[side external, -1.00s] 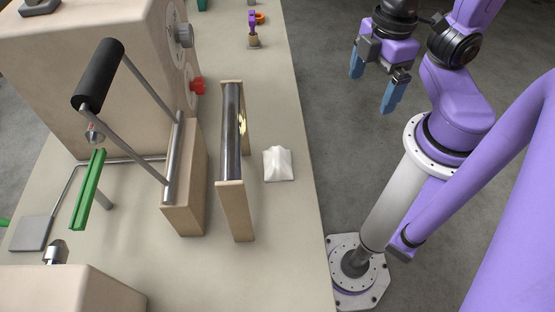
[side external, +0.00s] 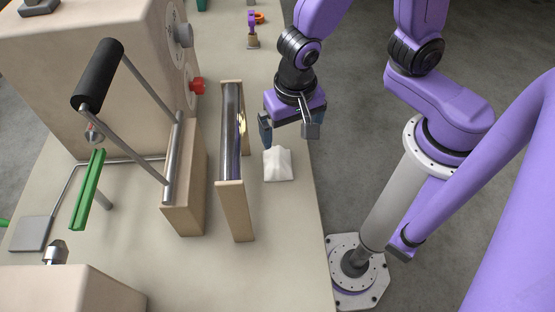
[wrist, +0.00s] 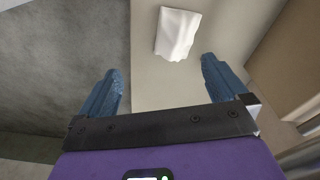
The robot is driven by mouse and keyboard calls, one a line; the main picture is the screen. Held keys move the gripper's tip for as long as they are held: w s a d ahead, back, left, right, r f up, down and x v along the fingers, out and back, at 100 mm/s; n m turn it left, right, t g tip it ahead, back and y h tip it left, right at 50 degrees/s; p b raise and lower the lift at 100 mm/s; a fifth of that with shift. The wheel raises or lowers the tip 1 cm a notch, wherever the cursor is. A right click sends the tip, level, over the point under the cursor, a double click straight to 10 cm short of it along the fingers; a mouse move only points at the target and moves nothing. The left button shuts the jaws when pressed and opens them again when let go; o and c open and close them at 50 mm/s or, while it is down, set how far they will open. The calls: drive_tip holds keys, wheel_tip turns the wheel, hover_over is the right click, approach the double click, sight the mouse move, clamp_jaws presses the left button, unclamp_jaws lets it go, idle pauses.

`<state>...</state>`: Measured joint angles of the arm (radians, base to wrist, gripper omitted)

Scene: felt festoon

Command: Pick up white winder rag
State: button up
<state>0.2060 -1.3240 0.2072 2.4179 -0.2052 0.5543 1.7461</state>
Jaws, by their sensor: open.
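The white winder rag (side external: 278,165) is a small, crumpled white cloth on the beige bench top, just right of the chrome roller in the side view. In the wrist view the rag (wrist: 178,34) lies near the top, beyond the fingertips and nearer the right finger. My gripper (side external: 286,134) is above and just behind the rag. Its two blue fingers are apart and nothing is between them; in the wrist view the gripper (wrist: 160,74) also shows empty. In the side view one finger is largely hidden by the gripper body.
A chrome roller (side external: 232,135) in a wooden frame stands close left of the rag. Further left are a wooden block (side external: 184,215), a crank with a black handle (side external: 98,75) and a green bar (side external: 88,190). The bench's right edge is near the rag; grey floor (side external: 345,130) lies beyond.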

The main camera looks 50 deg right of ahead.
sight(278, 154)
drive_tip(key=a+f+m, duration=0.1)
drive_tip(key=m, duration=0.1)
drive_tip(key=a+f+m, duration=0.1)
drive_tip(key=shift+w+a+f+m, duration=0.25)
drive_tip(key=shift+w+f+m, duration=0.05)
drive_tip(key=shift+f+m, duration=0.1)
drive_tip(key=shift+w+d+f, duration=0.15)
drive_tip(key=shift+f, duration=0.9)
drive_tip(key=f, duration=0.2)
drive_tip(key=w+f, duration=0.1)
drive_tip(key=shift+d+f, duration=0.1)
drive_tip(key=shift+d, duration=0.2)
drive_tip(key=shift+f, duration=0.85)
drive_tip(key=c, duration=1.1)
